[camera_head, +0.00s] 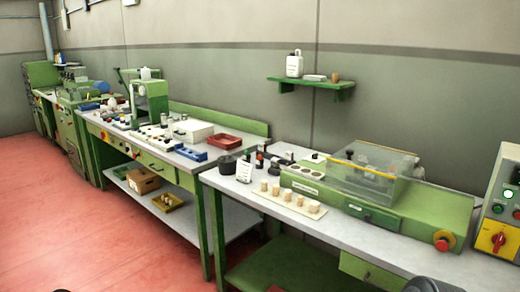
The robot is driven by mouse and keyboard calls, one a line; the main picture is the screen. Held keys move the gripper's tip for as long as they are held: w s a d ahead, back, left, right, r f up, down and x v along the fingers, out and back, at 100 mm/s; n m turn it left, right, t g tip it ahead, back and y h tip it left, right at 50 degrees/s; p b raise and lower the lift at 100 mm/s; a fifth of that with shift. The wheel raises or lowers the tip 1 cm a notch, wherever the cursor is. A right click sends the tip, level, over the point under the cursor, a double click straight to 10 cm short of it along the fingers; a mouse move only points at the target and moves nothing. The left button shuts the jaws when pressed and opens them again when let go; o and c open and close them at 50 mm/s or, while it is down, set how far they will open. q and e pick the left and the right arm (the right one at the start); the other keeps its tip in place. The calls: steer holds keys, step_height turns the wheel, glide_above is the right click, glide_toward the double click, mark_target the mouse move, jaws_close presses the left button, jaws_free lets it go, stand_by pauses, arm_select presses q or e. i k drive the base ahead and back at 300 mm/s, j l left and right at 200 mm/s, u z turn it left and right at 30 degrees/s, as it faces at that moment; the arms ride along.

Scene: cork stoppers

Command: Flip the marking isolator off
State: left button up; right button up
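A red rotary switch handle on a yellow plate (498,238) is on the grey and green control box (505,205) at the right edge. The handle looks slanted; its on or off marking is too small to read. A green lit button (508,194) glows above it. A separate red round knob on a yellow ring (444,240) is on the front right of the green marking machine (410,205). Neither of my grippers can be made out; only dark shapes show at the bottom edge.
The near bench (330,232) carries a board of upright corks (290,204), a black pot (227,165) and a clear hinged cover (375,175) on the machine. A second bench (180,152) stands further left. A wall shelf (311,85) hangs behind. The red floor at left is clear.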

mark_target(499, 240)
steer(key=z, duration=1.7)
